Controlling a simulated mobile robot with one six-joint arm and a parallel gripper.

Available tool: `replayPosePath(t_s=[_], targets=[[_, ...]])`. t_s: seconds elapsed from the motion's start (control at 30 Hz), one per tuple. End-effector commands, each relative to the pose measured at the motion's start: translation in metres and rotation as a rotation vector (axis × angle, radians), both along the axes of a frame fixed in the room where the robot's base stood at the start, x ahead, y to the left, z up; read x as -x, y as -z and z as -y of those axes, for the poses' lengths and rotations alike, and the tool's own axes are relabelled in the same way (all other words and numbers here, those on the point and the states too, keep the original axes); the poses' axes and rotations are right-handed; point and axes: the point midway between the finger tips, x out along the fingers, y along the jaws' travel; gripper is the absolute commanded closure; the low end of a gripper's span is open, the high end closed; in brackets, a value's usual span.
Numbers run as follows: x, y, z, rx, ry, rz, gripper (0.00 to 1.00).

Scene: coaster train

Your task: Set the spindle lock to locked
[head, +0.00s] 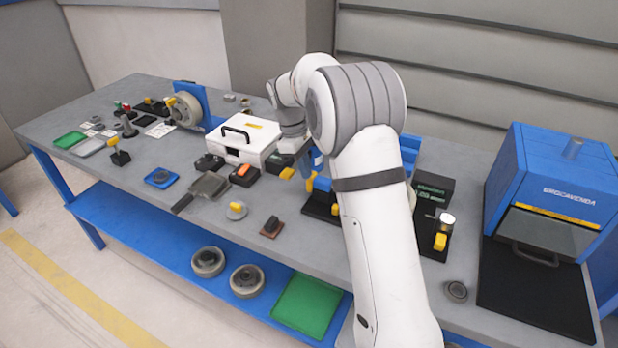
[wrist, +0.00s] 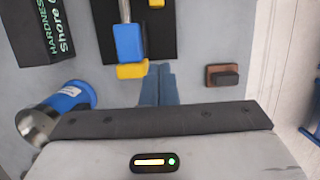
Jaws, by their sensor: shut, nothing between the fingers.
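My gripper (wrist: 160,72) is shut and empty in the wrist view, its two blue-grey fingers side by side. Just left of the fingertips is a yellow block (wrist: 132,71), with a blue handle (wrist: 128,42) above it on a black plate (wrist: 165,15); whether the fingers touch it I cannot tell.
In the wrist view, a blue and metal cylinder (wrist: 68,97) is left of the fingers and a dark block on a brown base (wrist: 222,76) is right. In the head view, a white case (head: 243,139) stands mid-table and a blue machine (head: 553,180) at right.

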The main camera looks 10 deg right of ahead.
Motion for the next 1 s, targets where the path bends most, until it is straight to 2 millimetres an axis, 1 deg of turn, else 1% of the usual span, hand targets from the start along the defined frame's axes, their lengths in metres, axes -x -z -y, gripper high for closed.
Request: replayPosePath(t_s=[0.2,0.4,0.43,0.5,0.63,0.77,1.0], targets=[[0.008,0.044,0.01,0.0,0.002,-0.005,1.0],[0.014,0.083,0.017,-0.001,0.002,-0.004,1.0],[0.017,0.079,0.023,-0.001,0.004,0.001,1.0],[0.024,0.078,0.033,-0.001,0.004,-0.001,1.0],[0.032,0.079,0.044,0.0,0.004,0.001,1.0],[0.035,0.08,0.048,0.0,0.003,0.001,1.0],[0.036,0.081,0.049,-0.001,0.002,0.001,1.0]])
